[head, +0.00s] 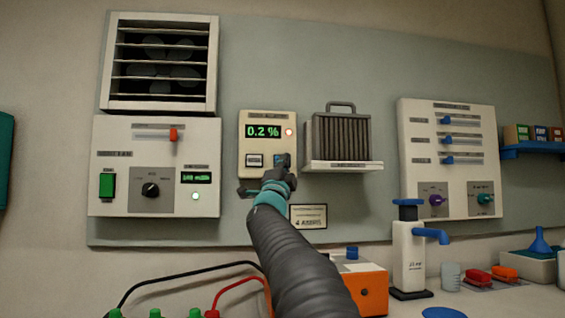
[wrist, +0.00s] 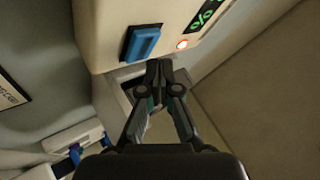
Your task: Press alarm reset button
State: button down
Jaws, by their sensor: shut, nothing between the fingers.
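The cream alarm panel (head: 268,118) hangs on the wall board, with a green "0.2 %" display (head: 263,131) and a lit red-orange lamp (head: 289,132). My gripper (wrist: 158,68) is shut and empty. Its tips appear close to the panel, below the blue button in the wrist view and apart from it in the picture. I cannot tell whether they touch the panel.
A grey finned unit with a handle (head: 341,136) on a shelf is close at the panel's right. A fan control box (head: 155,165) is at the left, a slider panel (head: 447,150) at the right. Below are an orange box (head: 372,290), a pump bottle (head: 409,262) and cables (head: 185,272).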

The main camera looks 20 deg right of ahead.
jog(key=shift+w, duration=0.15)
dwell(0.4)
jog(key=shift+w+d, duration=0.1)
jog(key=shift+w, duration=0.2)
jog(key=shift+w+d+p, duration=0.15)
jog(key=shift+w+p, duration=0.2)
jog(key=shift+w, duration=0.05)
dwell(0.8)
jog(key=shift+s, duration=0.15)
jog(key=shift+s+a+b, duration=0.25)
jog(key=shift+s+b, duration=0.4)
jog(key=s+b, duration=0.1)
jog(key=s, duration=0.1)
jog(key=s+a+b, duration=0.1)
jog(key=s+b, duration=0.1)
jog(key=shift+s+a, duration=0.2)
jog(key=shift+s, duration=0.2)
